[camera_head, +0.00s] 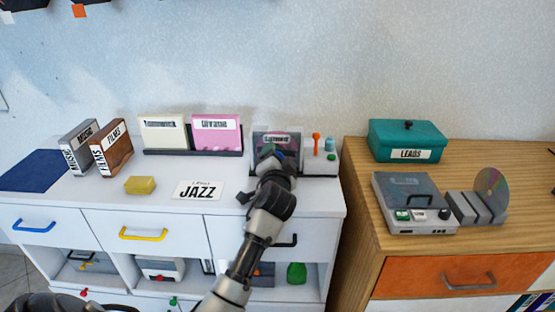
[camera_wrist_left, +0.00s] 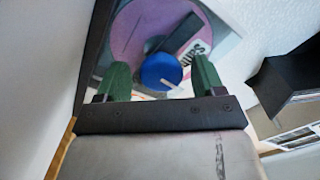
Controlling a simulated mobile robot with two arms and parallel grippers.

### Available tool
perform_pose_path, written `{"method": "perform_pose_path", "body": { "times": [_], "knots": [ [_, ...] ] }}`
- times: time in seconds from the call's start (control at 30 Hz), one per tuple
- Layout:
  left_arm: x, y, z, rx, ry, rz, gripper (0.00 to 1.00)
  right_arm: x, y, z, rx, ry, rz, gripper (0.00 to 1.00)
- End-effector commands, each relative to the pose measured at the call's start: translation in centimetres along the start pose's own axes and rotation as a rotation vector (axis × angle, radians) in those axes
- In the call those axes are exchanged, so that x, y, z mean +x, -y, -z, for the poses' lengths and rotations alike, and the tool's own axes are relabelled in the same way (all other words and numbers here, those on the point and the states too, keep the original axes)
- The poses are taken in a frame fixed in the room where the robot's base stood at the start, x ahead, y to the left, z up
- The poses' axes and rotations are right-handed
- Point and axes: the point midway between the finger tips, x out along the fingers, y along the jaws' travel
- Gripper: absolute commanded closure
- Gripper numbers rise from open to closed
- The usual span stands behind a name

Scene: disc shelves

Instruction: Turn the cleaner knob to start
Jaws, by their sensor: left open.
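The cleaner (camera_head: 263,138) is a dark upright unit with a pinkish disc and a white label, at the back right of the white cabinet. Its round blue knob (camera_wrist_left: 160,70) has a white pointer mark and shows in the left wrist view in front of the pink disc (camera_wrist_left: 135,35). My left gripper (camera_head: 278,156) is at the front of the cleaner and hides much of it in the head view. In the left wrist view its two green fingers (camera_wrist_left: 162,82) are open, one on each side of the knob, with gaps visible. My right gripper is not in view.
A pink sleeve (camera_head: 217,135) and a cream sleeve stand left. A JAZZ card (camera_head: 198,191) and a yellow block (camera_head: 140,185) lie in front. A wooden cabinet (camera_head: 360,205) stands right.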

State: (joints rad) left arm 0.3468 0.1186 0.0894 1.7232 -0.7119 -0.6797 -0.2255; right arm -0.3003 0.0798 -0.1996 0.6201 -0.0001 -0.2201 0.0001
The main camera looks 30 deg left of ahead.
Motion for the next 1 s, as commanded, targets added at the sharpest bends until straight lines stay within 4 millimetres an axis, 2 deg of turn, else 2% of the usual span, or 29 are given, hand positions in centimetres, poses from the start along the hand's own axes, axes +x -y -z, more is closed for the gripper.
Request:
{"method": "perform_pose_path", "body": {
  "times": [0.17,0.27,0.7,0.83,1.0],
  "knots": [
    [-0.2,0.1,0.0,0.0,-0.001,0.001,0.31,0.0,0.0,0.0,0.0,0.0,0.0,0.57],
    [-1.2,0.0,0.0,0.0,-0.001,0.0,0.31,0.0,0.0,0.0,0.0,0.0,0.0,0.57],
    [-9.4,-0.1,0.0,-0.001,0.0,-0.002,0.31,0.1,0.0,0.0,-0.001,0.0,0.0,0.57],
    [-10.5,0.0,0.0,0.0,-0.001,0.0,0.31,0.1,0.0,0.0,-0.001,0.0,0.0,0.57],
    [-10.9,0.0,0.0,0.0,0.0,0.0,0.31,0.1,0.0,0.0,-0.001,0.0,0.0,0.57]
  ]
}}
